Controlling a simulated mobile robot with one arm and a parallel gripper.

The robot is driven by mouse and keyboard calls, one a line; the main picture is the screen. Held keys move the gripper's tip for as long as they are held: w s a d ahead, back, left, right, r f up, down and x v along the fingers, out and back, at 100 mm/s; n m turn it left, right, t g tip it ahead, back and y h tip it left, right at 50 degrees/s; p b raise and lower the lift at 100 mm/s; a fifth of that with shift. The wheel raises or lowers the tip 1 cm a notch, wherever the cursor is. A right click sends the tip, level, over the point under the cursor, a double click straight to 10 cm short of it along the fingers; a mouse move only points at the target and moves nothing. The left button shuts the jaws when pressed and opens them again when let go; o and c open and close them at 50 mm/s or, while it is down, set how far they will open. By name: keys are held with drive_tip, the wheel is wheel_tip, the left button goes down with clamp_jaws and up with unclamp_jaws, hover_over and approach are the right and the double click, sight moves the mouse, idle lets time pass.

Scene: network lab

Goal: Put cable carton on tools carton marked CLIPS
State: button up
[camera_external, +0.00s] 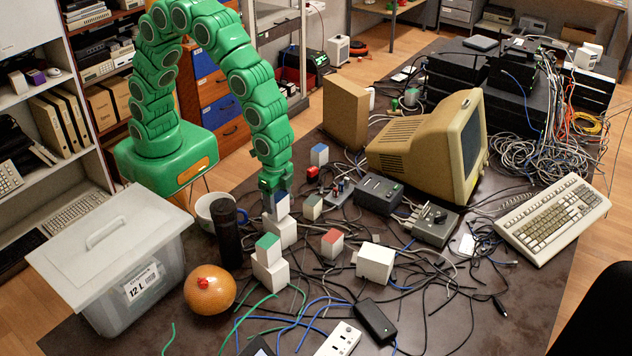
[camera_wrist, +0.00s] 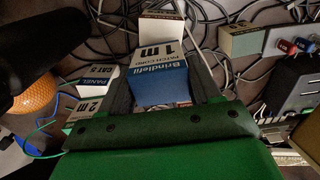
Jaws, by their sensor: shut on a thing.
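My gripper (camera_external: 276,190) is shut on a blue and white carton (camera_external: 278,206) at the table's left-centre. In the wrist view this carton (camera_wrist: 160,75) reads "Brindlefil PATCH CORD 1 m" and sits between the two dark fingers (camera_wrist: 162,88). A white carton (camera_external: 284,234) is directly below it in the external view; I cannot tell whether they touch. A green-topped carton (camera_external: 268,248) sits on another white carton (camera_external: 270,275) just in front. In the wrist view, cartons marked "2 m" (camera_wrist: 88,107) and "PANEL CAT 5" (camera_wrist: 92,84) lie to the left. No CLIPS marking is legible.
A black cylinder (camera_external: 227,232), a mug (camera_external: 212,208), an orange ball (camera_external: 209,291) and a lidded bin (camera_external: 120,260) are left. Loose cables cover much of the table.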

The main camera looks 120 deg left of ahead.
sight(276, 195)
drive_tip(key=shift+f, duration=0.4)
drive_tip(key=shift+f, duration=0.1)
drive_tip(key=o, duration=1.1)
drive_tip(key=shift+o, duration=0.2)
wheel_tip(276, 195, up, 11)
drive_tip(key=shift+r, duration=0.5)
drive_tip(key=s+r, duration=0.2)
drive_tip(key=s, duration=1)
drive_tip(key=s+r+g, duration=0.1)
drive_tip(key=s+r, duration=0.2)
drive_tip(key=s, duration=1)
drive_tip(key=s+r, duration=0.3)
drive_tip(key=s, duration=1)
drive_tip(key=shift+a+g, duration=0.4)
drive_tip(key=shift+a, duration=0.05)
